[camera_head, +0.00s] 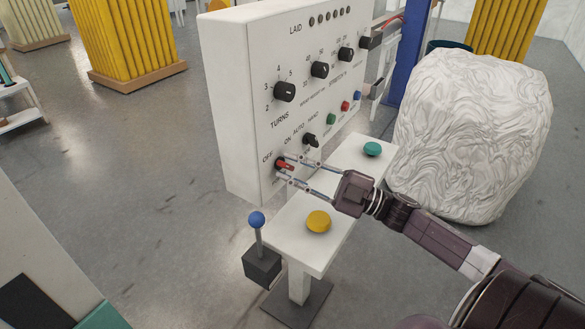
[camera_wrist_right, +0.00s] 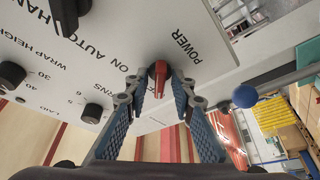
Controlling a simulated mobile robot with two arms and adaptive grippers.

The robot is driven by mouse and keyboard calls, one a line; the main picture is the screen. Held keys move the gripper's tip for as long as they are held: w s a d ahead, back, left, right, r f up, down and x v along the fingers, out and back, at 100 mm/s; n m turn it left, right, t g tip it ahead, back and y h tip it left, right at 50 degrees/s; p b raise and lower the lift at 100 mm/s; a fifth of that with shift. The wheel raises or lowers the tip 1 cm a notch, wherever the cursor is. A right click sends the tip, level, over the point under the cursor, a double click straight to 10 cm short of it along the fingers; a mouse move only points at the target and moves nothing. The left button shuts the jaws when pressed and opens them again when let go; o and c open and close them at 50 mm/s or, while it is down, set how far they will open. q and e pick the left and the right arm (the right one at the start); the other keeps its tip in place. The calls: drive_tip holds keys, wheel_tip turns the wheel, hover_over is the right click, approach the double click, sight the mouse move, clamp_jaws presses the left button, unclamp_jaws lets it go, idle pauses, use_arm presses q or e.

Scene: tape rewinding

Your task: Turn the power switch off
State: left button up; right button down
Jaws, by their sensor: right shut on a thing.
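The power switch (camera_head: 285,165) is a small red lever on a dark base, low on the front of the white control panel (camera_head: 232,95). OFF and ON are printed above it. My right gripper (camera_head: 284,168) reaches in from the right and is shut on the switch. In the right wrist view the red switch (camera_wrist_right: 160,78) sits between the two blue-padded fingers (camera_wrist_right: 159,92), beside the word POWER. The fingers hide part of the panel's lower edge. I cannot tell which label the switch points to. My left gripper is not in view.
Black knobs (camera_head: 284,92) and coloured buttons (camera_head: 345,106) sit above on the panel. A white pedestal table (camera_head: 345,195) below carries yellow (camera_head: 318,221) and green (camera_head: 372,149) buttons. A blue-knobbed lever (camera_head: 257,220) stands in front. A wrapped white bale (camera_head: 470,135) is at right.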

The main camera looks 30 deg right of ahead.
drive_tip(key=c, duration=2)
unclamp_jaws()
drive_tip(key=v, duration=1.2)
